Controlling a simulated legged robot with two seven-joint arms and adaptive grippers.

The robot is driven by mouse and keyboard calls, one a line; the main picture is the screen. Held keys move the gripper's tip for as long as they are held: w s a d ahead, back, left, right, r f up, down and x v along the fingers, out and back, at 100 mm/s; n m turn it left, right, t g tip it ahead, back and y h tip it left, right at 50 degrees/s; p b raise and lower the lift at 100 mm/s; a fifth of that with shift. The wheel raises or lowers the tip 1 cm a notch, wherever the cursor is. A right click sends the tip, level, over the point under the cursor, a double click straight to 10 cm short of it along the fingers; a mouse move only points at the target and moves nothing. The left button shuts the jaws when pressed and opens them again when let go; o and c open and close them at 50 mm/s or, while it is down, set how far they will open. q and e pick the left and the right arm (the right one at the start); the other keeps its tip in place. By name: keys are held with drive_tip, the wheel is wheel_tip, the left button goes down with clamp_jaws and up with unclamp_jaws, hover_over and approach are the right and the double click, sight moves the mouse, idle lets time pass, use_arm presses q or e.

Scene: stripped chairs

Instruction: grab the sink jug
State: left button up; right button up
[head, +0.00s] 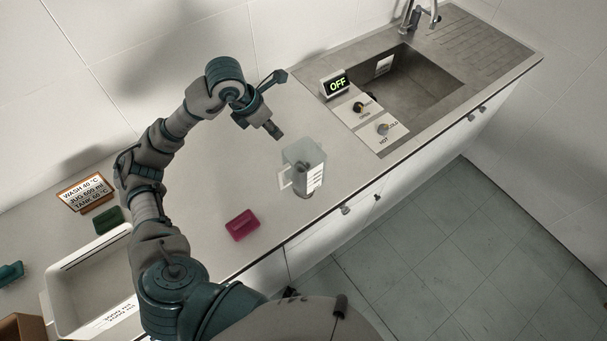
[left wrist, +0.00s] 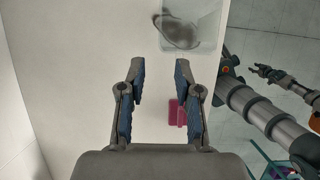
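The translucent jug (head: 309,160) stands upright on the counter in front of the sink, its handle toward the left of the head view. In the left wrist view part of the jug (left wrist: 205,22) shows at the top, beyond the fingertips, with a dark shape seen in or through it. My left gripper (head: 274,104) is open and empty, above and to the upper left of the jug, apart from it. The left wrist view shows both fingers of the left gripper (left wrist: 161,68) spread with nothing between them.
The sink (head: 425,80) with a tap lies at the upper right, beside an OFF display (head: 337,85) and two knobs. A pink sponge-like block (head: 242,225) lies left of the jug. A white tub (head: 75,290), green block (head: 108,219) and sign (head: 85,192) stand at left.

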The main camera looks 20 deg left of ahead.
use_arm(q)
drive_tip(key=f, duration=0.1)
approach(294, 151)
drive_tip(key=a+x, duration=0.1)
drive_tip(key=x, duration=0.4)
drive_tip(key=shift+d+f+p, duration=0.35)
drive_tip(key=shift+f+p, duration=0.1)
drive_tip(key=shift+p, duration=0.1)
drive_tip(key=x, duration=0.3)
drive_tip(key=p+x, duration=0.1)
drive_tip(key=x, duration=0.1)
drive_tip(key=shift+w+d+r, duration=0.1)
drive_tip(key=shift+w+d, duration=0.05)
drive_tip(key=shift+w, duration=0.15)
clamp_jaws()
